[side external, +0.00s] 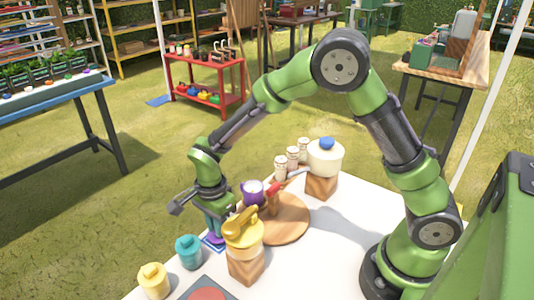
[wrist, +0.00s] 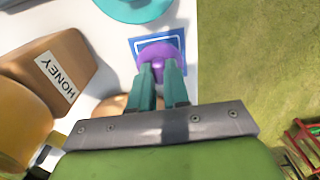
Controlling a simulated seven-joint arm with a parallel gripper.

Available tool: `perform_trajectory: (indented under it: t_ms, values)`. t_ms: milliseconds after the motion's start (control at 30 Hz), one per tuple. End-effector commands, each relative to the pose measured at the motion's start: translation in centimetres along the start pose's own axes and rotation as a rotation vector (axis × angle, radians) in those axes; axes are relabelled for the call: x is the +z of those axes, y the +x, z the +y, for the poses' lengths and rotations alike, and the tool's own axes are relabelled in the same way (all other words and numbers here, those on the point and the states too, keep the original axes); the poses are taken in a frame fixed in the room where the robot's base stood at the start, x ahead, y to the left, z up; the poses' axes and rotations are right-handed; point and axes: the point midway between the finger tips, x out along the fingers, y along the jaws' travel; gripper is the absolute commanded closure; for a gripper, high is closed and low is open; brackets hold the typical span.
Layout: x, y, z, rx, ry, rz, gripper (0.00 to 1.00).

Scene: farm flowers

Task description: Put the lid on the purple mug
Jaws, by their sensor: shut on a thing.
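A purple lid (wrist: 160,51) lies on a small blue square mat with a white border (wrist: 143,43). My gripper (wrist: 161,70) is shut on it, its teal fingers pointing down. In the side view my gripper (side external: 214,236) is low at the table's far left edge, and the lid is mostly hidden by the fingers. The purple mug (side external: 250,192) stands to the right of my gripper, by the round wooden board, with a pale top or filling. The mug does not show in the wrist view.
A yellow pot (side external: 242,234) on a wooden block labelled HONEY (wrist: 50,75) stands close by. Teal (side external: 188,250) and yellow (side external: 153,281) lidded mugs stand at the front left. A red-handled tool (side external: 275,189), several shakers and a cream pot (side external: 325,157) are behind. The round wooden board (side external: 287,222) has free room.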

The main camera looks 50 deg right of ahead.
Motion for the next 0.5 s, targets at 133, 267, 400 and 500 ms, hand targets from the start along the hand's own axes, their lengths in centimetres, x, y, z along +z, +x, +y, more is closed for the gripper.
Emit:
perform_trajectory:
  t_ms: [133, 267, 400, 500]
  values:
    - [0.1, -2.8, -0.1, -0.007, -0.001, -0.003, 1.0]
    - [0.1, -5.6, -0.1, -0.006, -0.002, -0.002, 1.0]
    - [0.0, -7.9, -0.1, -0.005, 0.0, -0.001, 1.0]
    - [-0.9, -9.1, -0.4, -0.008, 0.023, -0.003, 1.0]
